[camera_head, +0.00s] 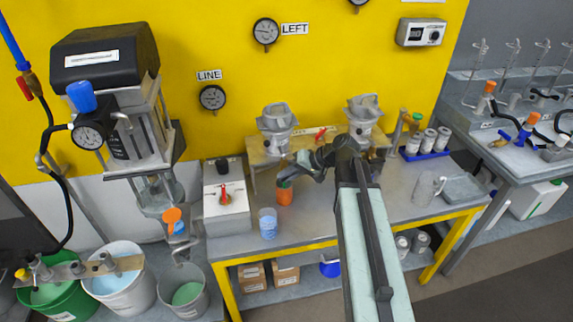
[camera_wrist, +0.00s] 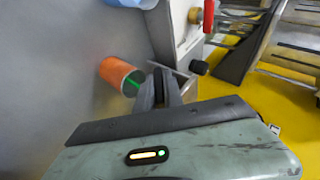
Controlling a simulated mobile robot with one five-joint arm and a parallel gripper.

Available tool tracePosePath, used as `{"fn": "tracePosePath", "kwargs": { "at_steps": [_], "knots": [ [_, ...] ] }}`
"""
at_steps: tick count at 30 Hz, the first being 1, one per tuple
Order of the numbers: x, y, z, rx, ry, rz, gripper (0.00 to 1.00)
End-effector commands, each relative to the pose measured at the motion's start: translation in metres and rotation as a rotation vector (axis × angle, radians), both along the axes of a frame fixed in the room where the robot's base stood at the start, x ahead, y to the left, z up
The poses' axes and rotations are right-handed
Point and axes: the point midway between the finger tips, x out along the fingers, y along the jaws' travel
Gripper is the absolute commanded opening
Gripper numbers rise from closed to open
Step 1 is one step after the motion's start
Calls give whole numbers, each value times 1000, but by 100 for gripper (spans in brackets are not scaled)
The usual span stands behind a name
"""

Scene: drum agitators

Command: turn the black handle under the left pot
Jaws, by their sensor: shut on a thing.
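The left pot (camera_head: 277,118), a grey metal vessel, stands on a wooden shelf (camera_head: 262,151) against the yellow wall. My gripper (camera_head: 300,165) reaches in just below and to the right of this pot. In the wrist view the dark fingers (camera_wrist: 159,80) are close together, shut on the black handle, which they almost wholly hide. The handle's angle cannot be told. The pot itself does not show in the wrist view.
An orange cup (camera_head: 284,193) stands close to my gripper; it also shows in the wrist view (camera_wrist: 122,75). The right pot (camera_head: 364,115) stands beyond my arm.

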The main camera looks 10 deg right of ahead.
Motion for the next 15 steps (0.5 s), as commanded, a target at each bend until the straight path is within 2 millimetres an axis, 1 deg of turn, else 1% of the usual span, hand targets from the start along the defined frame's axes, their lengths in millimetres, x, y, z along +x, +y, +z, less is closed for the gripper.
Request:
{"fn": "tracePosePath", "kwargs": {
  "at_steps": [1,15],
  "knots": [
    [-2,1,8,-45,1,3,0],
    [-1,2,2,-475,0,4,0]
  ]
}}
